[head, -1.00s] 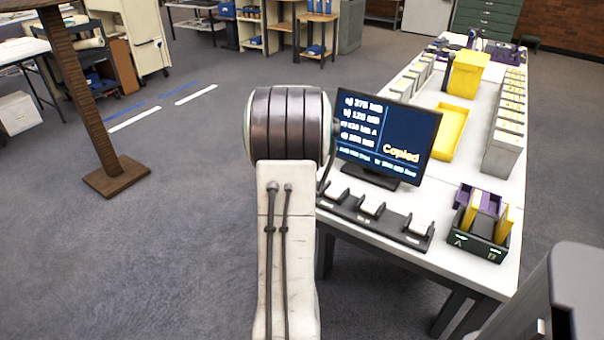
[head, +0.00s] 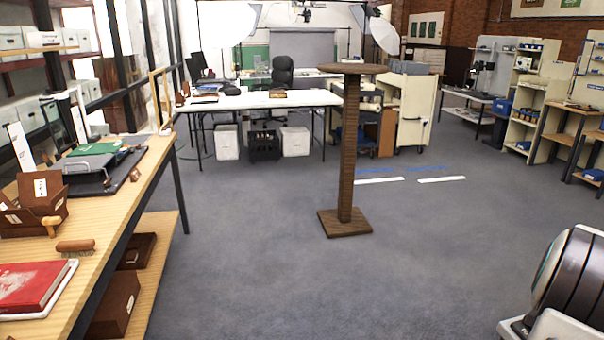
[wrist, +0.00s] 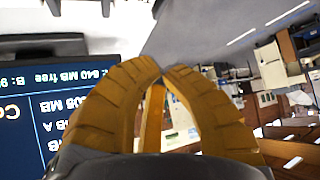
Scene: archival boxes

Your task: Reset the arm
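My gripper (wrist: 165,72) shows in the wrist view as two curved, ribbed orange-brown fingers. Their tips come together at the upper middle, with nothing visible held between them. The monitor (wrist: 42,112) is at the left of the wrist view, upside down, with pale text on a dark blue screen and part of it cut off by the frame and a finger. Part of my arm shows at the lower right of the head view; my gripper is out of that view.
A wooden pedestal stand (head: 348,160) rises from the floor in the middle. A wooden workbench (head: 120,205) runs along the left with a red book (head: 28,285) on it. A white table (head: 265,99) stands at the back. The grey floor between is open.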

